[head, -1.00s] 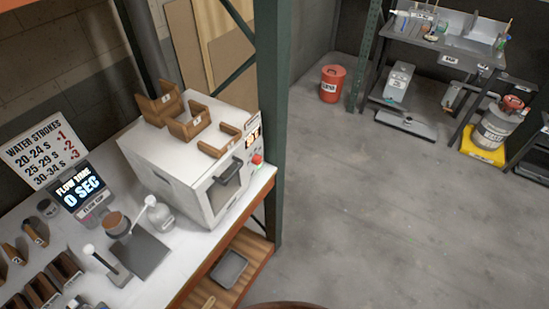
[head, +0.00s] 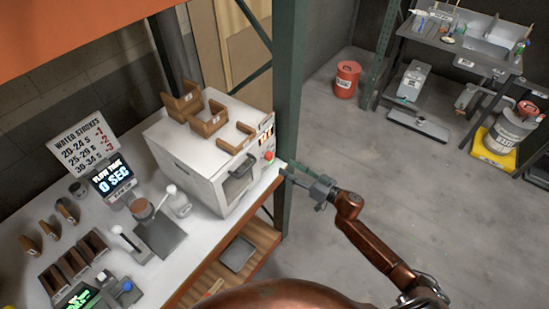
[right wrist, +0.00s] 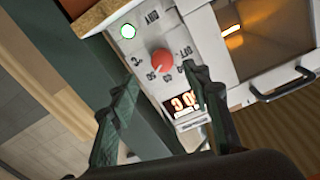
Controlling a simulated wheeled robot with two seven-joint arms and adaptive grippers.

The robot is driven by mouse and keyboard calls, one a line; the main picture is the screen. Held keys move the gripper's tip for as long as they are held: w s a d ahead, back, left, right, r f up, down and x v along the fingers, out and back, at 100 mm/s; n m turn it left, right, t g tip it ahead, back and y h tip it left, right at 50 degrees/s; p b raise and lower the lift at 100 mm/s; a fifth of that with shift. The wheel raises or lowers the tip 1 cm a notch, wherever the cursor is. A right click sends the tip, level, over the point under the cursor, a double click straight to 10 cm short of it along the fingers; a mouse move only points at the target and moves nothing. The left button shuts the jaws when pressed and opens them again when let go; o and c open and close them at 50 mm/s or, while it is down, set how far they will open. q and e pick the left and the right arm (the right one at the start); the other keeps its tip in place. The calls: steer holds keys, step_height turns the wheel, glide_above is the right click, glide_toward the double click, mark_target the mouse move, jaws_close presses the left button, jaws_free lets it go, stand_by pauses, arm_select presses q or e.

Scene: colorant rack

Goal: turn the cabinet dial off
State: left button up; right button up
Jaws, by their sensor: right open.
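The cabinet (head: 200,160) is a pale box with a dark-handled door on the workbench. Its red dial (head: 269,155) is on the narrow front panel, right of the door. In the right wrist view the dial (right wrist: 162,61) is a round red knob ringed by printed marks, too small to read surely. My right gripper (head: 289,171) is open and empty at the panel, just right of and below the dial. In the right wrist view its fingertips (right wrist: 160,84) are spread, with the dial seen between and beyond them. They look apart from it. My left gripper is out of view.
A green post (head: 288,110) stands close beside the panel. The door handle (right wrist: 282,88) sticks out nearby. Brown holders (head: 208,118) stand on the cabinet.

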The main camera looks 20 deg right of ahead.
mark_target(272, 158)
steer(key=x, duration=0.7)
steer(key=shift+w+a+r, duration=0.15)
steer(key=shift+w+a, duration=0.1)
steer(key=shift+a, duration=0.1)
steer(key=c, duration=1.2)
